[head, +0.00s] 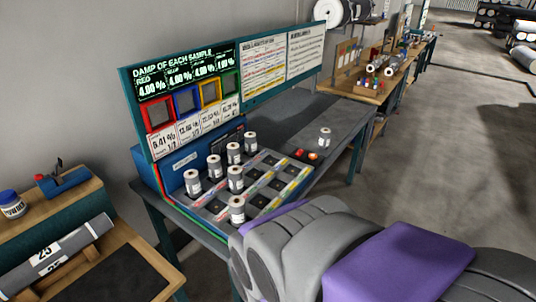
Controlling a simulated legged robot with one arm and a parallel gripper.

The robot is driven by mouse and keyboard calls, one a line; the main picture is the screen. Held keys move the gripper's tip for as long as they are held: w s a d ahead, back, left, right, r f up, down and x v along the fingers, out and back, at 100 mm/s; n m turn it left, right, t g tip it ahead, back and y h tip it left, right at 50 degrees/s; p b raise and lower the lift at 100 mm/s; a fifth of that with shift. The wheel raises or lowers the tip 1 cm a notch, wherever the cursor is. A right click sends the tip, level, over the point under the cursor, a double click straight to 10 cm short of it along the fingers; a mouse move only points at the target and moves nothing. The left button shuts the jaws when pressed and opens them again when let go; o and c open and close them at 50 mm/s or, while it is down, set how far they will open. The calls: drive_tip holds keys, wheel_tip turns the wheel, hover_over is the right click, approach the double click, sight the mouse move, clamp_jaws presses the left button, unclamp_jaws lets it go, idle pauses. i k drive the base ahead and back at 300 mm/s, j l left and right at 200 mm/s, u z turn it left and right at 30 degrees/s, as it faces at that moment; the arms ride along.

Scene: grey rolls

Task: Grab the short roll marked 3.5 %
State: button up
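Several short grey rolls with white labels stand upright at a table with a sorting tray (293,172). They include a front roll (237,210), a left roll (193,183), a middle roll (235,180) and a back roll (250,142). One more roll (324,138) stands apart at the right, on the table's far part. The label print is too small to read, so I cannot tell which roll is marked 3.5 %. My grey and purple arm fills the bottom right, close to the front roll in the picture. My gripper is not in view.
A teal display board (188,90) stands behind the rolls, showing 4.00 % readings above coloured frames. Small red and orange knobs (306,154) sit near the lone roll. A wooden bench (120,265) with a larger roll is at left. The floor (430,150) at right is clear.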

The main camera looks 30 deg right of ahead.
sight(324, 139)
drive_tip(key=z, duration=1.35)
